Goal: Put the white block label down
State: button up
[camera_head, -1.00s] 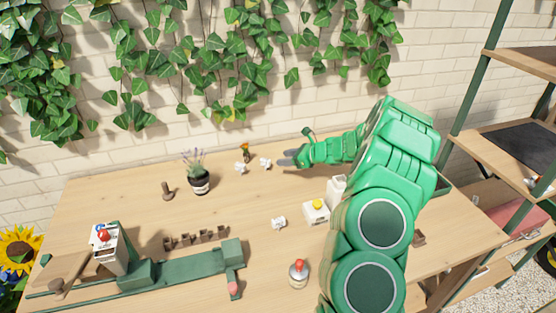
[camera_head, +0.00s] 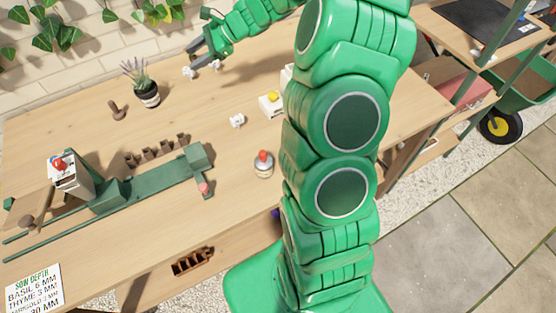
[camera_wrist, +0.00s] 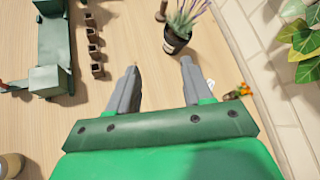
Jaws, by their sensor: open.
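My gripper (camera_head: 194,53) is open over the back of the wooden table. In the wrist view (camera_wrist: 156,78) its two grey fingers are apart, with only bare table between them. I cannot surely make out the white block label in either view. A small white piece (camera_wrist: 210,84) shows beside the right finger, partly hidden by it. In the head view small white crumpled pieces lie under and beside the gripper, one at the left (camera_head: 189,72) and one at the right (camera_head: 215,65). Another white piece (camera_head: 237,120) lies mid-table.
A potted lavender (camera_head: 147,90) stands left of my gripper; it also shows in the wrist view (camera_wrist: 178,35). A white box with a yellow top (camera_head: 270,105) and a red-topped jar (camera_head: 263,165) stand on the right. A green fixture (camera_head: 150,185) lies front left. The centre table is mostly clear.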

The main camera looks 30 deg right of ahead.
jog(key=s+a+r+n+g+h, duration=0.1)
jog(key=s+a+r+n+g, duration=0.15)
jog(key=s, duration=0.45)
jog(key=s+a+r+n+g+h, duration=0.1)
jog(key=s+a+r+n, duration=0.1)
jog(key=s+a+n, duration=0.35)
jog(key=s+a+r+n+g+h, duration=0.1)
jog(key=s+r+n+g, duration=0.1)
jog(key=s, duration=0.6)
jog(key=s+d+n+h, duration=0.3)
jog(key=s+d+n, duration=0.1)
jog(key=s, duration=0.9)
jog(key=s+d+r+n+h, duration=0.1)
jog(key=s+d+n+h, duration=0.3)
jog(key=s, duration=0.8)
jog(key=shift+s+d+g+h, duration=0.3)
jog(key=shift+s+d+g, duration=0.15)
jog(key=shift+d, duration=0.3)
